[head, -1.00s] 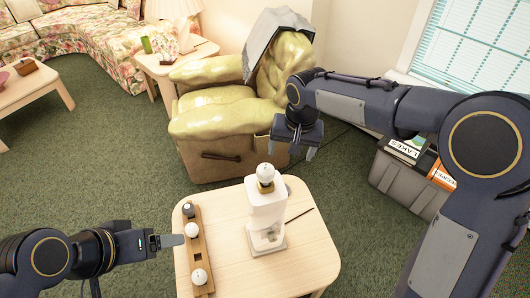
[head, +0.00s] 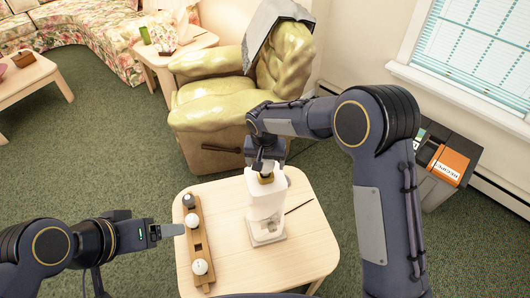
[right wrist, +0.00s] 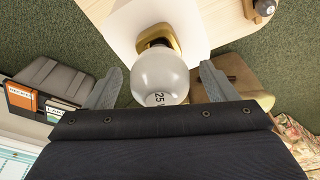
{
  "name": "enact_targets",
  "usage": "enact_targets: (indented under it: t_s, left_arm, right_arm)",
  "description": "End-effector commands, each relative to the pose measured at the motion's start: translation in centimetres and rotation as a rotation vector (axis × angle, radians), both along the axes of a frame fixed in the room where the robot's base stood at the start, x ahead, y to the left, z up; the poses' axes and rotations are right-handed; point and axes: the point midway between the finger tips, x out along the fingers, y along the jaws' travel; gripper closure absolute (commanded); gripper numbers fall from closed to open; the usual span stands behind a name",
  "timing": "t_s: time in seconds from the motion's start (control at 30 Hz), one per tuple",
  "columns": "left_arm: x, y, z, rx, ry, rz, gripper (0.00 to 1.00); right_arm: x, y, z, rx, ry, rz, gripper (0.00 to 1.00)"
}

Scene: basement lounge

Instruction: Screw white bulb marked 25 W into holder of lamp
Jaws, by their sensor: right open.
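The white lamp (head: 265,198) stands upright on the light wood table, with its brass holder (head: 266,179) on top. In the right wrist view, the round white bulb (right wrist: 160,76) marked 25 sits at the brass holder (right wrist: 158,40); how far it is screwed in cannot be told. My right gripper (head: 266,166) is over the lamp top. Its open fingers stand on both sides of the bulb, with gaps visible in the right wrist view; in the head view it hides the bulb. My left gripper (head: 172,230) is beside the wooden rack, its finger opening not clear.
The wooden rack (head: 197,246) on the table's left holds two white bulbs (head: 199,267) and a grey-topped one (head: 188,200). A thin dark stick (head: 298,207) lies right of the lamp. A yellow armchair (head: 222,105) stands behind the table.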

Motion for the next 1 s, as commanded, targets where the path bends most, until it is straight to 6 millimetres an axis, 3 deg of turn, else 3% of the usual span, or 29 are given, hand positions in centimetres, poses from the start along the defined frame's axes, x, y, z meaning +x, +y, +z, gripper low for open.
enact_targets:
  t_s: [0.2, 0.53, 0.87, 1.0]
  left_arm:
    - [0.0, 0.0, 0.0, 0.0, 0.0, 0.0, 0.26]
    - [0.0, 0.0, 0.0, 0.0, 0.0, 0.0, 0.26]
    - [0.0, 0.0, 0.0, 0.0, 0.0, 0.0, 0.26]
    - [0.0, 0.0, 0.0, 0.0, 0.0, 0.0, 0.26]
  right_arm:
    - [0.3, 0.0, -2.0, 0.001, 0.0, -0.001, 0.21]
    - [0.3, -0.1, -2.2, 0.001, 0.0, -0.001, 0.21]
    - [0.3, 0.0, -2.2, 0.001, 0.0, -0.001, 0.65]
    - [0.3, 0.0, -2.2, 0.0, -0.001, -0.021, 0.66]
